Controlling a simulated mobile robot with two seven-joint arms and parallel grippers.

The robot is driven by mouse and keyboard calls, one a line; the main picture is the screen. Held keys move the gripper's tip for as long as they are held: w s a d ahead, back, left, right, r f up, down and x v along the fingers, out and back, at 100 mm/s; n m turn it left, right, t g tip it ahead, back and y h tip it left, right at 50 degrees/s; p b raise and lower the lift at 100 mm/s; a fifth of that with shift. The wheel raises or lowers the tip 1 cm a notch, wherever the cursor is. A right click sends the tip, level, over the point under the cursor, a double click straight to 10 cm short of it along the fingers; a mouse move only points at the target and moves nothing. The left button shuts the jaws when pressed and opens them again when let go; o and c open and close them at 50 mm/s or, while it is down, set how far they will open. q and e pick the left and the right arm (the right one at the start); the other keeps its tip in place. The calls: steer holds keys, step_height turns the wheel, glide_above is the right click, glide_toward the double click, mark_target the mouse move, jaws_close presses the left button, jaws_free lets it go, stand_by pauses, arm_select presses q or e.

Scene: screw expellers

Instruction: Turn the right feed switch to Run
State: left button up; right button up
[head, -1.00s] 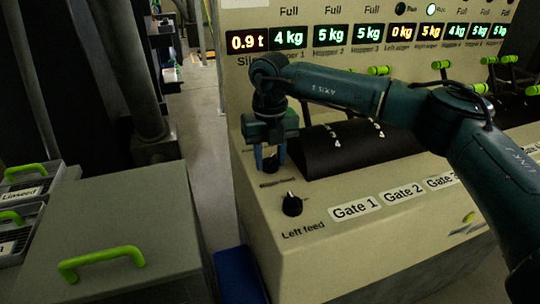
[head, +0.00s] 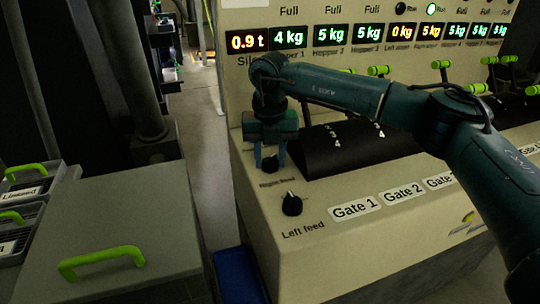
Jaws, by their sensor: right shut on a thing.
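The right feed switch (head: 270,165) is a dark knob on the sloped cream console, behind the left feed switch. My right gripper (head: 268,160) reaches down over it from above and is shut on it. The fingers cover much of the knob, so its exact pointing direction cannot be told. The label in front of it is small and partly readable. The left feed switch (head: 292,204) is a black knob with a white mark, above the "Left feed" label. My left gripper is not in view.
The console (head: 330,235) carries Gate labels, a black curved cover (head: 355,148) and several green-tipped levers behind my right arm. Weight displays (head: 330,36) line the panel. A grey cabinet with a green handle (head: 100,260) stands left. A narrow floor gap lies between.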

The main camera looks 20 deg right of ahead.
mark_target(270, 157)
steer(key=o, duration=1)
step_height(270, 157, up, 13)
steer(key=shift+r, duration=0.15)
